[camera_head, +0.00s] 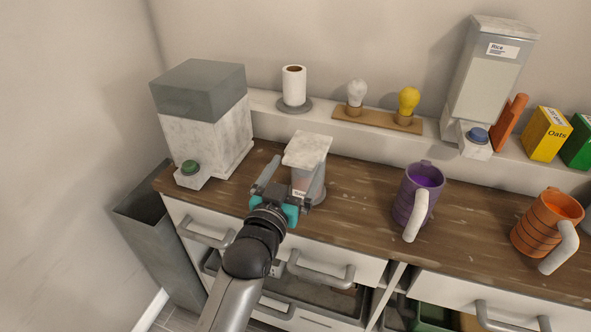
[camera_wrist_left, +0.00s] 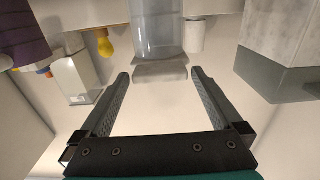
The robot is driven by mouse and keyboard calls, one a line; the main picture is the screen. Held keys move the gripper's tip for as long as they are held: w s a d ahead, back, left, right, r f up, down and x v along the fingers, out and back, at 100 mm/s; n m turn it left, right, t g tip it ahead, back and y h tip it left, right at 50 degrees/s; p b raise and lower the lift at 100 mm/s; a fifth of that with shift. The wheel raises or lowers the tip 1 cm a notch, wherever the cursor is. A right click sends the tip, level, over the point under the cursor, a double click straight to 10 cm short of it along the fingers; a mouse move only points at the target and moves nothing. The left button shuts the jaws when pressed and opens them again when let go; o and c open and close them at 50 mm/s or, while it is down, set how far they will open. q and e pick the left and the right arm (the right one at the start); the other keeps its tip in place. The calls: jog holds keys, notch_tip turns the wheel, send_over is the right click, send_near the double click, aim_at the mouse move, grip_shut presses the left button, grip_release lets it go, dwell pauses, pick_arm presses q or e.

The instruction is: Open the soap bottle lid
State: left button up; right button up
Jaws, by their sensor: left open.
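The soap bottle (camera_head: 305,182) stands upright on the wooden counter, a clear-grey container with a partly hidden label. Its pale, flat lid (camera_head: 305,148) sits on top and looks closed. My left gripper (camera_head: 296,164) is open in front of the bottle, with one finger to its left and the other overlapping its right side in the head view. In the left wrist view, which looks upside down, the lid (camera_wrist_left: 160,72) lies between and just beyond the open fingertips (camera_wrist_left: 159,74). Nothing is held. I cannot tell whether a finger touches the bottle. My right gripper is not in view.
A grey-topped box dispenser (camera_head: 203,145) stands left of the bottle. A purple mug (camera_head: 406,195) and orange mug (camera_head: 533,232) stand to the right. Behind, a ledge holds a paper roll (camera_head: 293,86), light bulbs (camera_head: 408,101) and a rice dispenser (camera_head: 488,80). Drawer handles (camera_head: 320,270) protrude below.

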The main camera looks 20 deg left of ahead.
pick_arm(q)
jog(key=shift+w, duration=0.1)
grip_shut()
dwell(0.9)
